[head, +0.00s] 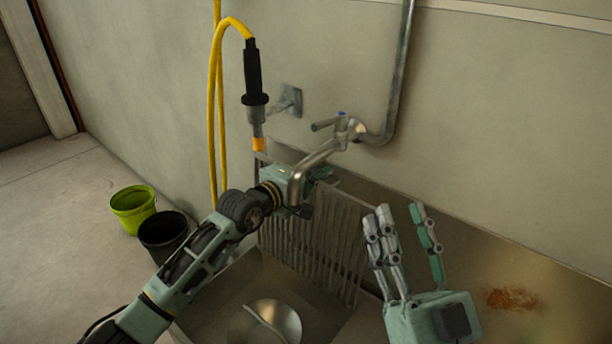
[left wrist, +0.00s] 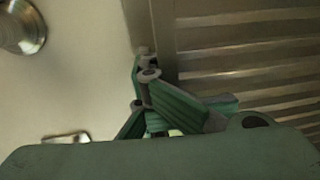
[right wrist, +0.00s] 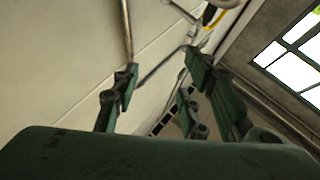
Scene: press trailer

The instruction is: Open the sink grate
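The sink grate (head: 335,240), a slatted metal panel, stands steeply raised at the back of the sink basin (head: 225,290). Its slats also fill the right of the left wrist view (left wrist: 250,50). My left gripper (head: 318,178) is at the grate's upper edge, partly hidden behind the tap spout. In the left wrist view, its fingers (left wrist: 150,85) are bunched beside the grate's edge; I cannot tell whether they grip it. My right gripper (head: 402,215) is open and empty, fingers pointing up, to the right of the grate. Its spread fingers show in the right wrist view (right wrist: 165,85).
The tap (head: 322,155) curves over the basin close to my left gripper. A yellow hose with a black-handled sprayer (head: 253,80) hangs left of it. A round metal piece (head: 272,322) lies in the basin. Green (head: 133,207) and black (head: 163,232) buckets stand on the floor at left.

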